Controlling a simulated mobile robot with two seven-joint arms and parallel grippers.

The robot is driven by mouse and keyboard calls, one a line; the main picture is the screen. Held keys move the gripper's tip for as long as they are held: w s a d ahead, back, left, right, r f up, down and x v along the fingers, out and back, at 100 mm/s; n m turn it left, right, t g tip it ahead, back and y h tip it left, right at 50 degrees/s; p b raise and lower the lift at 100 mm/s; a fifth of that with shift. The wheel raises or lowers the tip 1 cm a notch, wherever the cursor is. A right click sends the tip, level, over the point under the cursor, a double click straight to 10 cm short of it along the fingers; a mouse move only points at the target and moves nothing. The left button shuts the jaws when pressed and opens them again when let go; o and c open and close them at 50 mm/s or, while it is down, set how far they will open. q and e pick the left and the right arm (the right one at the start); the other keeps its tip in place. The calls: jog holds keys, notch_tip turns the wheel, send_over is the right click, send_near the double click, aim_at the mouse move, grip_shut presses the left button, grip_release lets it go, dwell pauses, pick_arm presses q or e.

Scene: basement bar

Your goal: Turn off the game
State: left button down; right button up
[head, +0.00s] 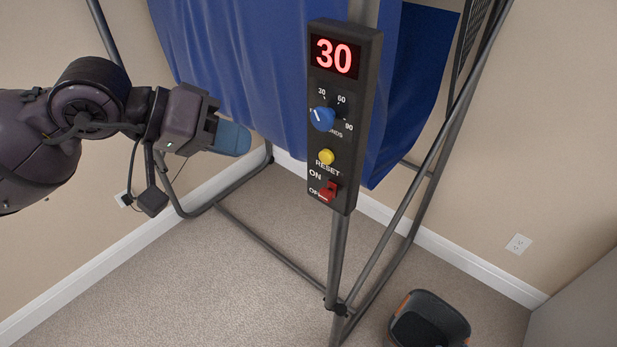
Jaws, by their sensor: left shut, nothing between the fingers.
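The game's black control box (344,115) is mounted on a grey metal post in the middle of the head view. Its display (334,55) is lit with a red 30. Below it are a blue dial (322,118), a yellow reset button (326,157) and a red switch (328,191) between the ON and OFF labels. I cannot tell for certain which way the switch is tipped. My left gripper (232,139) is shut and empty, left of the box and apart from it, a little higher than the switch. My right gripper is not in view.
The game's metal frame (270,248) and blue cloth (240,70) stand around and behind the box. A dark bin (428,322) with orange handles sits on the carpet at lower right. A wall outlet (518,244) is at right. The space between my left gripper and the box looks clear.

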aim_at(326, 195)
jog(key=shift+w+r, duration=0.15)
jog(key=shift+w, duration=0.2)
pick_arm(q)
jog(key=p+x, duration=0.1)
jog(key=x, duration=0.8)
jog(key=shift+w+d+p, duration=0.1)
jog(key=shift+d+p, duration=0.05)
jog(key=shift+p, duration=0.15)
jog(key=shift+s+d+f+p, duration=0.2)
jog(key=shift+d+f, duration=0.25)
jog(key=shift+f, duration=0.15)
jog(key=shift+s+d+f+p, duration=0.15)
jog(key=shift+d+f, duration=0.35)
jog(key=shift+f, duration=0.1)
jog(key=shift+s+d+f, duration=0.25)
jog(key=shift+f, duration=0.2)
jog(key=shift+d+f, duration=0.1)
jog(key=shift+f, duration=0.1)
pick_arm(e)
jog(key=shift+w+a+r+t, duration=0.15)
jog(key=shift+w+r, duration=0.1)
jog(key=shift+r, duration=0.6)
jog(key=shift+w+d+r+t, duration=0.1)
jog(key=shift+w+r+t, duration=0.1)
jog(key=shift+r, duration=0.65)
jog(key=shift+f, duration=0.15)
